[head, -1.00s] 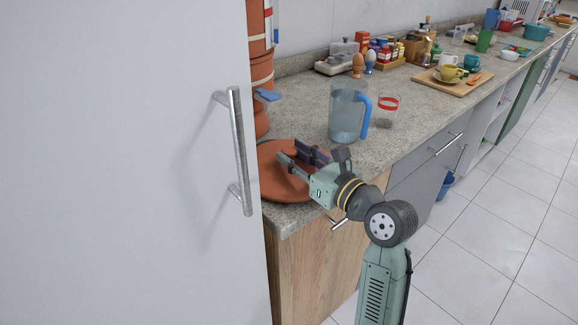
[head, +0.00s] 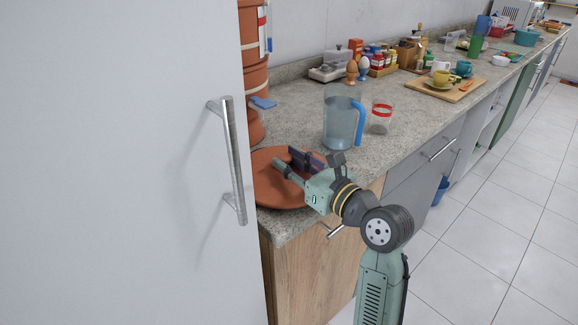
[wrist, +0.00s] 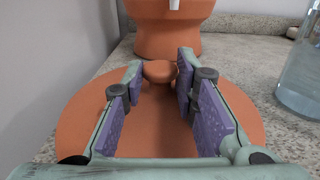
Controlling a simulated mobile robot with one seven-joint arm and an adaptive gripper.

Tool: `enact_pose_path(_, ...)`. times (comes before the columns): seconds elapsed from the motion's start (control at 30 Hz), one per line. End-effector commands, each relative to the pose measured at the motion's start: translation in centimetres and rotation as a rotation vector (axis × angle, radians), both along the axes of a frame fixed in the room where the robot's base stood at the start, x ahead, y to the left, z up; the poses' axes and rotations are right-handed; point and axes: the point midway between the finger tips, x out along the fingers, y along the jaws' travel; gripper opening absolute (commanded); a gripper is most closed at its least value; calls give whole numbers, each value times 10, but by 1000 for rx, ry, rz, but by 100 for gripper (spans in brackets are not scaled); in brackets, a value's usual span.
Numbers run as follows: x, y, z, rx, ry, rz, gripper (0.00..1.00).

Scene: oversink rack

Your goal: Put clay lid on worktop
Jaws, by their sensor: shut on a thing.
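The clay lid (head: 265,190) is a round terracotta disc at the near end of the worktop (head: 290,220), beside the tall pale door. In the wrist view the lid (wrist: 80,130) spreads beneath both fingers, and its round knob (wrist: 160,72) sits between the fingertips. My gripper (head: 285,160) is shut on this knob; it also shows in the wrist view (wrist: 158,76). The lid looks level and lies at or very close to the worktop surface; whether it touches cannot be told. Its left side is partly hidden by the door.
A stacked terracotta vessel (head: 252,85) with a small blue tap (head: 263,102) stands just behind the lid. A jug with a blue handle (head: 341,122) and a red-banded glass (head: 381,116) stand to the right. Bare worktop lies between tap and jug.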

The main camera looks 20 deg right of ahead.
Motion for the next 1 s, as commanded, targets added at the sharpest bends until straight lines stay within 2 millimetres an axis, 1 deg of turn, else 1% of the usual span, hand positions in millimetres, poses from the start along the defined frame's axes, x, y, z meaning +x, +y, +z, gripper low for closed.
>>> enact_pose_path(0.17, 0, 1, 18, -5, -5, 1, 0)
enact_pose_path(0.27, 0, 1, 33, -6, -5, 2, 0)
enact_pose_path(0.37, -17, -8, 31, 1, -4, -4, 0)
enact_pose_path(0.47, -39, -15, 31, 0, -5, -4, 0)
enact_pose_path(0.7, -103, -38, 31, -1, -4, -5, 0)
enact_pose_path(0.8, -127, -47, 31, -1, -4, -5, 0)
enact_pose_path(0.9, -145, -52, 31, -2, -4, -3, 0)
enact_pose_path(1.0, -157, -57, 31, 0, -3, -2, 0)
